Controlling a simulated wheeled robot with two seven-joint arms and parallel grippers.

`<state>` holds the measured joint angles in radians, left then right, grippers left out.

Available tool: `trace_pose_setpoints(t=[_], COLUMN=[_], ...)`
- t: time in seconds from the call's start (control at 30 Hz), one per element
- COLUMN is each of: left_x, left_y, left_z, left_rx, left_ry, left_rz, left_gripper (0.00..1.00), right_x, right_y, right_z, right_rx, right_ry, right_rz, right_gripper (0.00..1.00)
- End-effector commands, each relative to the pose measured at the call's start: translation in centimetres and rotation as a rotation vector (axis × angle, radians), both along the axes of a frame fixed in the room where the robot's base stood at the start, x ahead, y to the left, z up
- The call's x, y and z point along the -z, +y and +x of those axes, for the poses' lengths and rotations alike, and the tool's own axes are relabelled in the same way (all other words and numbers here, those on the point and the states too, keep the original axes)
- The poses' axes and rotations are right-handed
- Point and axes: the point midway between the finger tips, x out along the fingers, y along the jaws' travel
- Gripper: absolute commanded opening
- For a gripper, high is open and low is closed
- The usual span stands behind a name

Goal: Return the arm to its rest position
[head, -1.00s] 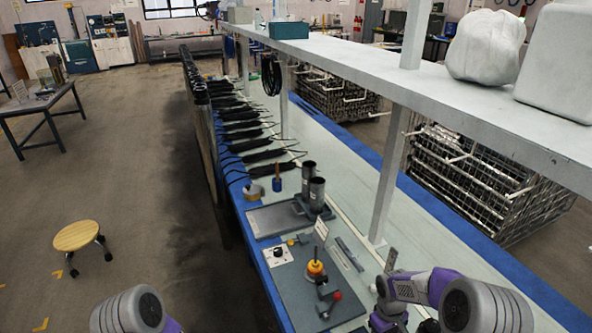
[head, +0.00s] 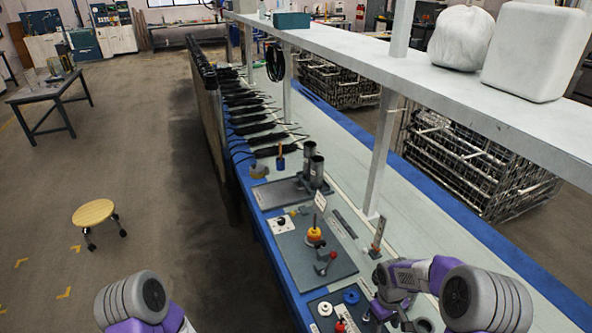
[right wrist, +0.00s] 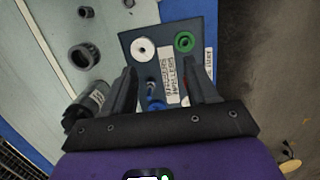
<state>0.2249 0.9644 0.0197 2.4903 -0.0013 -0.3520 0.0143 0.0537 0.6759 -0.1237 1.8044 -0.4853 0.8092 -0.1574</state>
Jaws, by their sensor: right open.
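My right arm (head: 410,275) comes in at the lower right of the head view, bent over the near part of the workbench (head: 385,238). In the right wrist view my right gripper (right wrist: 160,88) has its two dark fingers spread, with nothing held between them. Below the fingers is a dark board (right wrist: 160,25) with a white ring (right wrist: 143,49), a green ring (right wrist: 185,42), a small blue part (right wrist: 154,104) and a white label. Of my left arm only an upper link (head: 135,300) shows at the lower left; its gripper is out of view.
The bench carries a grey plate with an orange-topped part (head: 314,235), two dark upright cylinders (head: 313,165) and a row of black tubes (head: 255,125). A shelf (head: 440,70) runs above it. A stool (head: 94,212) stands on the open floor at left.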

Motion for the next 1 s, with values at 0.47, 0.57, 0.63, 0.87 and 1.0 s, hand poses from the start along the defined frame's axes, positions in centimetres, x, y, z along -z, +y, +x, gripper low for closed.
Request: trace_pose_setpoints(t=[0.47,0.57,0.63,0.87,1.0], left_x=[4.6,6.2,7.4,9.8,10.1], left_y=[0.0,0.0,0.0,0.0,0.0], left_z=[0.0,0.0,0.0,0.0,0.0], left_rx=[0.0,0.0,0.0,0.0,0.0], left_ry=[0.001,0.001,0.0,0.0,0.0], left_rz=[0.0,0.0,0.0,0.0,0.0], left_gripper=[0.58,0.58,0.58,0.58,0.58], right_x=[13.4,16.8,19.1,22.8,23.1], right_y=[8.9,11.3,12.9,15.3,15.5], right_z=[-6.7,-9.4,-11.6,-16.7,-17.6], right_rx=[0.2,0.298,0.383,0.599,0.644], right_ry=[-0.03,-0.035,-0.04,-0.065,-0.076], right_rz=[0.257,0.315,0.348,0.375,0.372], right_gripper=[0.58,0.58,0.58,0.58,0.58])
